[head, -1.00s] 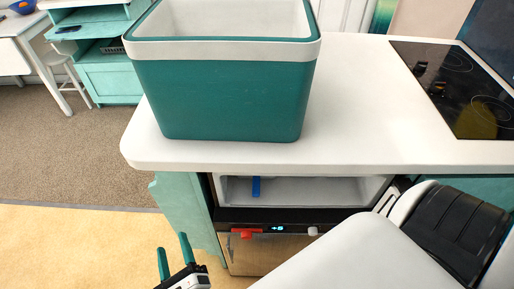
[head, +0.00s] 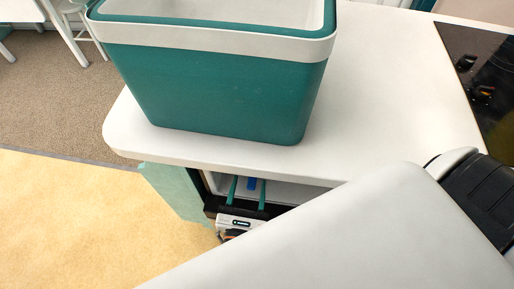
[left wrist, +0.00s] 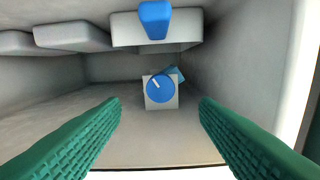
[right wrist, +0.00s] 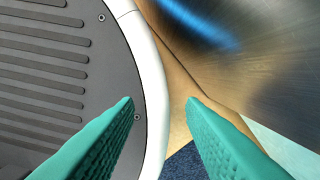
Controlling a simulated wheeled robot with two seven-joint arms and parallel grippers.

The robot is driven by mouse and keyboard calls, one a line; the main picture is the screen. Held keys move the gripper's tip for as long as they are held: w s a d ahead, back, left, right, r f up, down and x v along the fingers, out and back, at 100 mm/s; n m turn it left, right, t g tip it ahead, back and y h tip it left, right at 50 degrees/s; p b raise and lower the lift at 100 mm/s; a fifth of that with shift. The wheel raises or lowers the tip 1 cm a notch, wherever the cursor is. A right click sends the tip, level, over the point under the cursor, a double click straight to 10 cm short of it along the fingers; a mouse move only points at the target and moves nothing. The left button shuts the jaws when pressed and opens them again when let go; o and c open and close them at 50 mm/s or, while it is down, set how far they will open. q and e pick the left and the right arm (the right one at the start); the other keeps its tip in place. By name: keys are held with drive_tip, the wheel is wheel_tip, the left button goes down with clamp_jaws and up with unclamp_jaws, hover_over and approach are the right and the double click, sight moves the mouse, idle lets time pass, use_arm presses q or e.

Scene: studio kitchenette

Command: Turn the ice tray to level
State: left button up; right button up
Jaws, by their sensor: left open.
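My left gripper (head: 248,192) is open and empty at the mouth of the compartment (left wrist: 60,140) under the counter, fingers pointing in. In the left wrist view a blue tab (left wrist: 155,18) hangs from a pale block at the top, between and above the fingertips. Below it a blue knob (left wrist: 160,88) with a slanted white pointer sits on a white square plate, apart from both fingers. I cannot tell clearly which part is the ice tray. In the head view one blue piece (head: 252,183) shows between the fingers. My right gripper (right wrist: 160,101) is open and empty.
A large green bin (head: 220,85) with a white rim stands on the white counter (head: 390,90) above the compartment. Pale rounded blocks (left wrist: 72,37) line the compartment's upper left. A dark cooktop (head: 485,75) is at the right. Compartment walls are close around the left gripper.

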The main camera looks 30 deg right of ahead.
use_arm(q)
drive_tip(key=x, duration=0.9)
drive_tip(key=shift+w+d, duration=0.1)
drive_tip(key=shift+w, duration=0.05)
drive_tip(key=shift+c, duration=0.5)
